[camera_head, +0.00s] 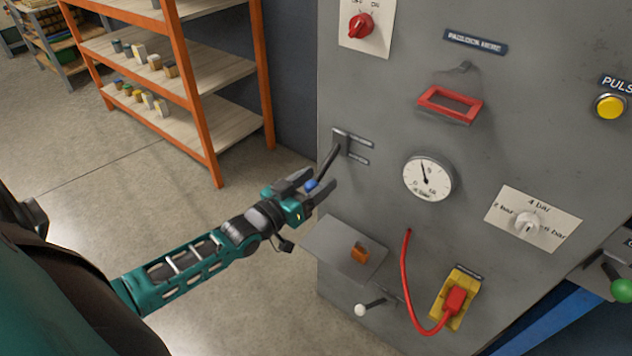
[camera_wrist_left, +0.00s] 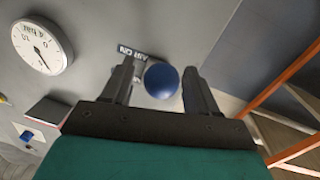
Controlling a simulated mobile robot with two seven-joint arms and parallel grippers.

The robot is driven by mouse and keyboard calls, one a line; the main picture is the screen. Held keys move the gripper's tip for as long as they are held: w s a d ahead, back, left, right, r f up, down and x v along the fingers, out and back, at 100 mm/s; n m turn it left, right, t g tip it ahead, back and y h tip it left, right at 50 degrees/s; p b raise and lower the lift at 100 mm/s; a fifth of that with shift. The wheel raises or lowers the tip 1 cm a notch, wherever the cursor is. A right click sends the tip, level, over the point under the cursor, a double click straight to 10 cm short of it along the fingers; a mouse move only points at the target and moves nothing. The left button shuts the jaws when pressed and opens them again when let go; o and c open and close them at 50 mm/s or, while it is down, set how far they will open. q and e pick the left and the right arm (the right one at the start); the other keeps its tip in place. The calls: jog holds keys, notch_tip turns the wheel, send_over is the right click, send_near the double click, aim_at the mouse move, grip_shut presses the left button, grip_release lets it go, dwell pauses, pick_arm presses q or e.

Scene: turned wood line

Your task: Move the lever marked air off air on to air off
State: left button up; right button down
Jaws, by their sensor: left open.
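The air lever (camera_head: 328,160) is a dark rod with a blue ball knob (camera_head: 312,184), mounted on the left edge of the grey panel (camera_head: 385,80). Two small dark labels (camera_head: 358,150) sit beside its pivot, too small to read in the head view. My left gripper (camera_head: 318,184) is open, with its fingers on either side of the knob. In the left wrist view the blue knob (camera_wrist_left: 161,80) sits between the two open fingers, with a gap on each side. A label reading "AIR ON" (camera_wrist_left: 131,53) shows behind it. My right gripper is not in view.
A gauge (camera_head: 428,178), a red frame-shaped handle (camera_head: 450,104) and a red rotary switch (camera_head: 360,26) are on the panel. A small shelf (camera_head: 325,240) holding an orange block (camera_head: 360,252) juts out below my gripper. An orange rack (camera_head: 190,90) stands behind left.

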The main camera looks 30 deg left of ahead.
pick_arm(q)
jog(key=shift+w+d, duration=0.1)
jog(key=shift+w, duration=0.25)
grip_shut()
dwell(0.4)
